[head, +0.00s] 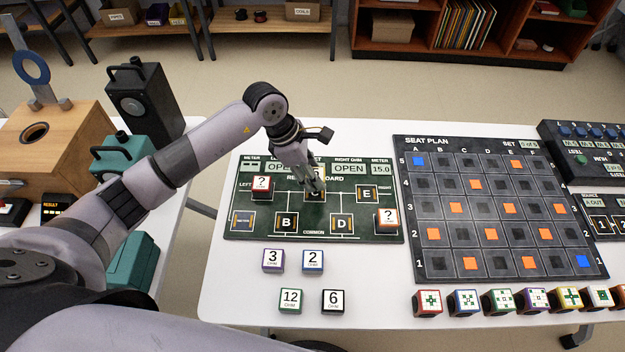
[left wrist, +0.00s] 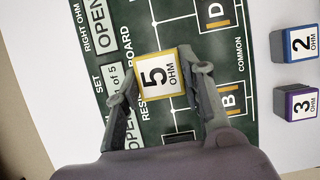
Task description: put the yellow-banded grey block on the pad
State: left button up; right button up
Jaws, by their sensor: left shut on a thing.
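My left gripper (head: 315,183) reaches over the middle of the green resistor board (head: 270,226). In the left wrist view the left gripper (left wrist: 158,88) is shut on the yellow-banded block (left wrist: 157,76), marked 5 OHM, with one finger on each side. In the head view the gripper mostly hides this block. The pad marked C lies under the gripper and is largely covered. I cannot tell whether the block touches the board. Pads B (head: 286,223), D (head: 341,224) and E (head: 366,195) show on the board. My right gripper is not in view.
Blocks marked 3 (head: 273,260), 2 (head: 313,260), 12 (head: 291,300) and 6 (head: 333,300) stand in front of the board. Question-mark blocks sit at its left (head: 262,187) and right (head: 387,218). A seat-plan board (head: 492,270) lies to the right, with several patterned blocks before it.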

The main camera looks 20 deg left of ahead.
pick_arm(q)
notch_tip(320, 180, down, 4)
jog(key=shift+r, duration=0.2)
jog(key=shift+f, duration=0.1)
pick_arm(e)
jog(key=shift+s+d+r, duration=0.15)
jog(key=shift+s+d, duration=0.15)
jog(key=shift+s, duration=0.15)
pick_arm(q)
jog(key=shift+f, duration=0.15)
jog(key=o, duration=1.3)
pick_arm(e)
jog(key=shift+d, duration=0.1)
